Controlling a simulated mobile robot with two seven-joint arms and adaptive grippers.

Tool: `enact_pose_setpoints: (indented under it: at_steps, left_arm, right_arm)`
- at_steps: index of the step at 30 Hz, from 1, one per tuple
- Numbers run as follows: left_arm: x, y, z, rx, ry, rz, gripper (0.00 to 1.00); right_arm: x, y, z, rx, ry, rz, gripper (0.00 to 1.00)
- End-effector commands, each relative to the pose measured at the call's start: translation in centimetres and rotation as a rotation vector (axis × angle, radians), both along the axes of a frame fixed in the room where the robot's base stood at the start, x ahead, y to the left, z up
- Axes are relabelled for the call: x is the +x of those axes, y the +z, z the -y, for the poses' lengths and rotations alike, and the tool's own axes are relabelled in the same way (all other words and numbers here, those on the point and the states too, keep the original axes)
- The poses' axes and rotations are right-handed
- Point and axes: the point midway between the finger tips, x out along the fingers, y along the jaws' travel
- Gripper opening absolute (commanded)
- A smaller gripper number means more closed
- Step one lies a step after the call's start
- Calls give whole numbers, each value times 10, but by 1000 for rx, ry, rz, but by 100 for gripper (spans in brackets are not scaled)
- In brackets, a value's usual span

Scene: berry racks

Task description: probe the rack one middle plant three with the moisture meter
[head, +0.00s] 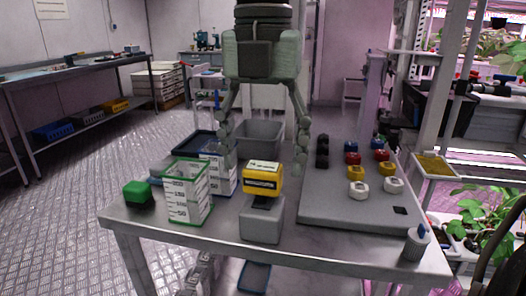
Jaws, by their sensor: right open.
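My right gripper (262,158) hangs down over the middle of the table, its two fingers spread wide and nothing between them. A yellow device with a pale top and black front (262,179), possibly the moisture meter, sits on a grey block-shaped stand (262,226). It is just below and in front of the spread fingers; I cannot tell whether they touch it. Leafy plants show on racks at the right, some low (466,212) and some high (509,62). I cannot tell which is plant three. My left gripper is not in view.
The metal table (335,262) also holds a green-rimmed white crate (187,202), a green-topped block (137,191), a grey bin (262,132) and a grey board (340,212) with several coloured knobs. A small grey bottle (415,243) stands near the right corner. Open floor lies left.

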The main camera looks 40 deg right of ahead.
Motion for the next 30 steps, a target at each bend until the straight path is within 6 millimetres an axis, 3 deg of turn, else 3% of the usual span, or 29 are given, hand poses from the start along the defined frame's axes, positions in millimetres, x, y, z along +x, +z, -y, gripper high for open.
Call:
enact_pose_setpoints:
  at_steps: [5, 19, 24, 30]
  left_arm:
    - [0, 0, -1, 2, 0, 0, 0]
    - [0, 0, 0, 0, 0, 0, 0]
    - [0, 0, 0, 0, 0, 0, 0]
    - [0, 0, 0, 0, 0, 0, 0]
  right_arm:
    - [1, 12, 0, -2, -1, 3, 68]
    - [1, 103, 0, -1, -2, 3, 68]
    - [0, 118, 0, 0, -1, 1, 68]
    - [0, 121, 0, 0, 1, 0, 68]
